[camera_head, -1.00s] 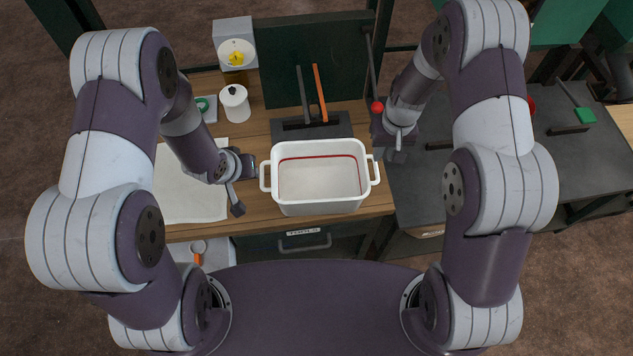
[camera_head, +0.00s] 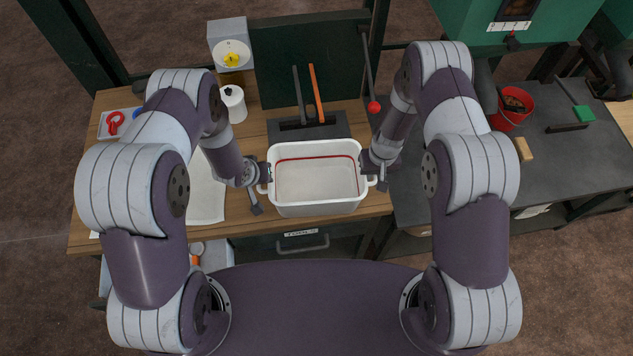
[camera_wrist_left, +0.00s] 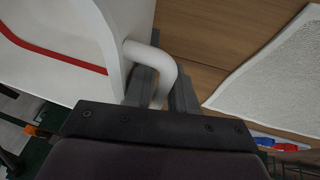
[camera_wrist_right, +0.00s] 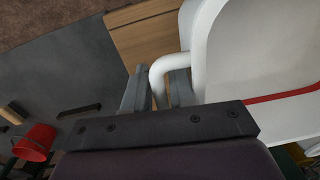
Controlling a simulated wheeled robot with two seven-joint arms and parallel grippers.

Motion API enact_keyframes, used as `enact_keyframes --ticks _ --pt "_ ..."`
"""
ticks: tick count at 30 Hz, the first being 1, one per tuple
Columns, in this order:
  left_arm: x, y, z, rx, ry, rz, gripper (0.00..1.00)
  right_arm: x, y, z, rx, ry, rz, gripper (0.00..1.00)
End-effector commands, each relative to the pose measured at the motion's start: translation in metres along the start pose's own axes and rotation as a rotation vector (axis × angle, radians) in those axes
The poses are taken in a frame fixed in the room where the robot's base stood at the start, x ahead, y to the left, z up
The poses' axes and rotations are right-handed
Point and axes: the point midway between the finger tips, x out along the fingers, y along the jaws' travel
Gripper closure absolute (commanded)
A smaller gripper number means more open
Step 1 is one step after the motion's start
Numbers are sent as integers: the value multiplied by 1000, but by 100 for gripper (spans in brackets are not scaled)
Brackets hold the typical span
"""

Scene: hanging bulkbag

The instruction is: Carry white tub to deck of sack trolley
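The white tub (camera_head: 318,207), with a red line inside its rim, stands upright on the wooden bench and looks empty. My left gripper (camera_head: 266,178) is at its left handle; in the left wrist view the handle (camera_wrist_left: 150,55) passes between the fingers (camera_wrist_left: 163,88), which sit close on both sides. My right gripper (camera_head: 372,172) is at the right handle; in the right wrist view that handle (camera_wrist_right: 165,68) runs between the close-set fingers (camera_wrist_right: 159,90). Both grippers look shut on the handles. I cannot make out the sack trolley.
A tool rack with an orange and a grey handle (camera_head: 307,128) stands right behind the tub. A white canister (camera_head: 233,103) and pale cloth (camera_head: 206,195) are to the left. A dark bench with a red bucket (camera_head: 513,108) is to the right. A red-ball lever (camera_head: 374,107) stands behind the tub.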

Motion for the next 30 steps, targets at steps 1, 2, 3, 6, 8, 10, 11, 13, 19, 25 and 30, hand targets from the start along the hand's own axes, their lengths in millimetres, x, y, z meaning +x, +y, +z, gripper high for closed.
enact_keyframes --ticks 1,2,3,6,8,10,11,13,19,25,30 --pt "1 0 0 0 0 0 75 1 0 0 0 1 0 75" --pt "1 0 0 0 1 0 75 1 0 0 0 1 0 75" --pt "1 0 0 0 0 0 75 1 0 0 0 1 0 75" --pt "1 0 0 0 0 0 75 1 0 0 0 1 0 75" --pt "1 0 0 0 0 0 78 1 0 0 0 1 0 78" --pt "1 0 0 0 0 0 100 1 0 0 0 1 0 100" --pt "1 0 0 0 0 0 100 1 0 0 0 1 0 100" --pt "1 0 0 0 0 0 100 1 0 0 0 1 0 100" --pt "0 0 0 0 0 0 100 0 0 0 0 1 0 100" --pt "-18 4 -8 0 1 0 100 -20 -1 -1 0 2 0 100" --pt "-44 9 -18 0 0 0 100 -48 -3 0 0 1 0 100"
